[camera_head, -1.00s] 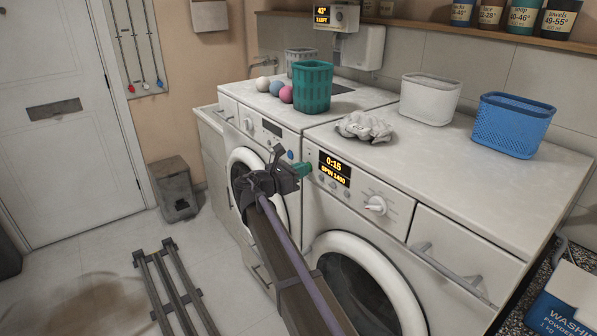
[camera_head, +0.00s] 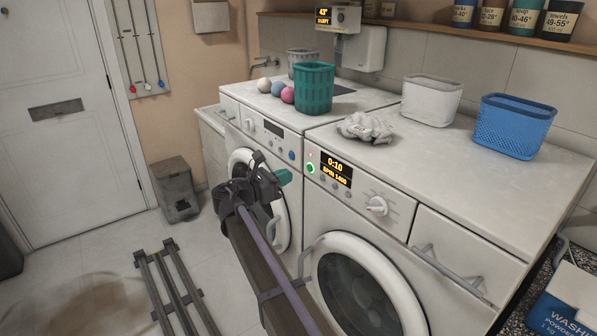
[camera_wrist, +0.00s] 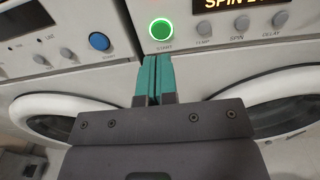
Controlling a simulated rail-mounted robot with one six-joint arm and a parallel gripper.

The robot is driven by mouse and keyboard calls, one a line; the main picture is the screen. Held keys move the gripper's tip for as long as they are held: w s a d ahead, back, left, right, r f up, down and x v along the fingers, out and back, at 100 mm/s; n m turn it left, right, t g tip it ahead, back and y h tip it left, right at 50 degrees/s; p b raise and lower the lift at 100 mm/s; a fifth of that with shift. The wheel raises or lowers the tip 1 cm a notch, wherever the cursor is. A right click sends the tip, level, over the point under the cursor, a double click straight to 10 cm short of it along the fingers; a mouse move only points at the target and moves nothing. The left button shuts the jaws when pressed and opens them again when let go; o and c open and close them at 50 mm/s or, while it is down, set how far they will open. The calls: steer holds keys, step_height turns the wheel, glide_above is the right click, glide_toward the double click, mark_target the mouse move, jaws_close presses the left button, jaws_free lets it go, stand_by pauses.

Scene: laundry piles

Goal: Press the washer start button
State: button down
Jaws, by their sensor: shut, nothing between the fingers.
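The right washer (camera_head: 440,235) has a round start button (camera_head: 310,168) at the left of its panel, lit by a green ring. In the wrist view the button (camera_wrist: 161,29) glows green above the word START. The washer's display (camera_head: 336,169) reads 0:10 and SPIN 1400. My gripper (camera_head: 284,177) has teal fingertips pressed together and empty. It is in front of the panel, below and left of the button, apart from it. The wrist view shows the shut fingers (camera_wrist: 156,77) pointing up just below the button.
The left machine (camera_head: 262,133) has an unlit blue button (camera_wrist: 99,41). Teal (camera_head: 313,88), white (camera_head: 431,99) and blue (camera_head: 511,125) baskets, coloured balls and a grey cloth (camera_head: 365,127) stand on top. A rail (camera_head: 167,285) lies on the floor at left.

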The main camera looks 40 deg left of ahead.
steer(key=v, duration=0.7)
stand_by(0.4)
